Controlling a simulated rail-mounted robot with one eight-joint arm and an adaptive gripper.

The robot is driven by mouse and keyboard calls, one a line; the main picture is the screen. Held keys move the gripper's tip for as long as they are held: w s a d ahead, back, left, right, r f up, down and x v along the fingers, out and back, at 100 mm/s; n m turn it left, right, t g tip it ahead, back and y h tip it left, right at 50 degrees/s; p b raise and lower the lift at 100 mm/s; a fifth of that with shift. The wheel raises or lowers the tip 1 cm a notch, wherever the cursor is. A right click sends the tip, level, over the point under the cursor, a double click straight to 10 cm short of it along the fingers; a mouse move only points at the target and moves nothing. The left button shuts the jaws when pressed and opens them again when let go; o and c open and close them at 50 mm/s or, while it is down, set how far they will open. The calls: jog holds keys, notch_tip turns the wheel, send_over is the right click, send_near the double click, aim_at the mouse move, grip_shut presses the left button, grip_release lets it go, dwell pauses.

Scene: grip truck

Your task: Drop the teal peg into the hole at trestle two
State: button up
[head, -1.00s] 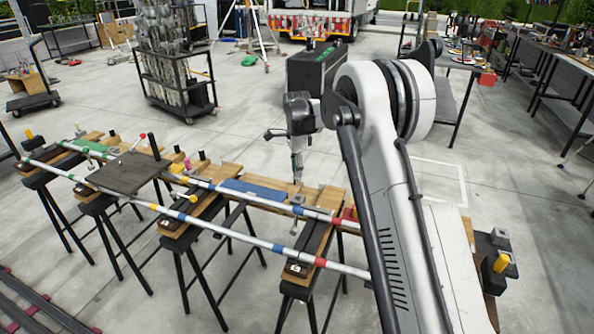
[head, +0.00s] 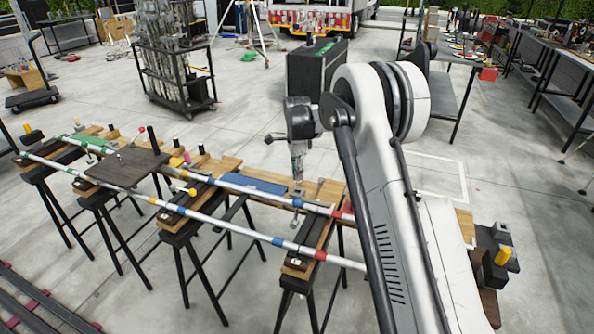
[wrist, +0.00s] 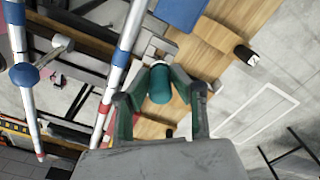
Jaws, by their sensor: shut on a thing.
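The teal peg (wrist: 160,84) sits between the fingers of my gripper (wrist: 158,76) in the wrist view, with a pale band at its far end. My gripper is shut on it. In the head view my gripper (head: 297,165) hangs over the right part of the trestle row, close to a wooden board (head: 325,190) and a blue plate (head: 254,186). The peg is too small to make out in the head view. I cannot tell which trestle is number two, and no empty hole is clearly visible.
Two striped pipes (head: 225,226) run along the trestles. A dark board (head: 128,167) lies over the left ones. A yellow peg (head: 502,256) stands at the far right. A black case (head: 312,75) stands behind my gripper. Open concrete floor lies around.

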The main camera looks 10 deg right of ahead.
aim_at(297, 182)
jog(key=shift+f+b, duration=1.35)
jog(key=shift+f, duration=1.05)
jog(key=o, duration=1)
notch_tip(297, 182, up, 12)
jog(key=shift+r, duration=0.1)
